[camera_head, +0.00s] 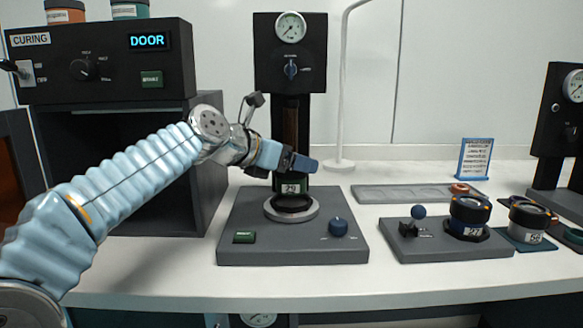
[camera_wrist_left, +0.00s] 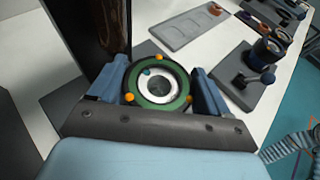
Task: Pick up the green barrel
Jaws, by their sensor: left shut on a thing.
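The green barrel (camera_wrist_left: 184,101) is seen from above in the wrist view, a round body with a green rim, a pale centre and small orange dots. My left gripper (camera_wrist_left: 153,82) has a blue finger on each side of it and is shut on it. In the head view my left gripper (camera_head: 291,161) is at the press, and the barrel (camera_head: 291,188) shows below the fingers as a dark body with a white label. It is upright over the round ring (camera_head: 292,208) of the press base. I cannot tell whether it touches the ring.
The press column with its gauge head (camera_head: 290,52) stands right behind the barrel. A black curing oven (camera_head: 100,62) is at the left. To the right are a grey base with a blue-knobbed lever (camera_head: 418,212), dark barrels (camera_head: 469,212) and a flat grey tray (camera_head: 400,194).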

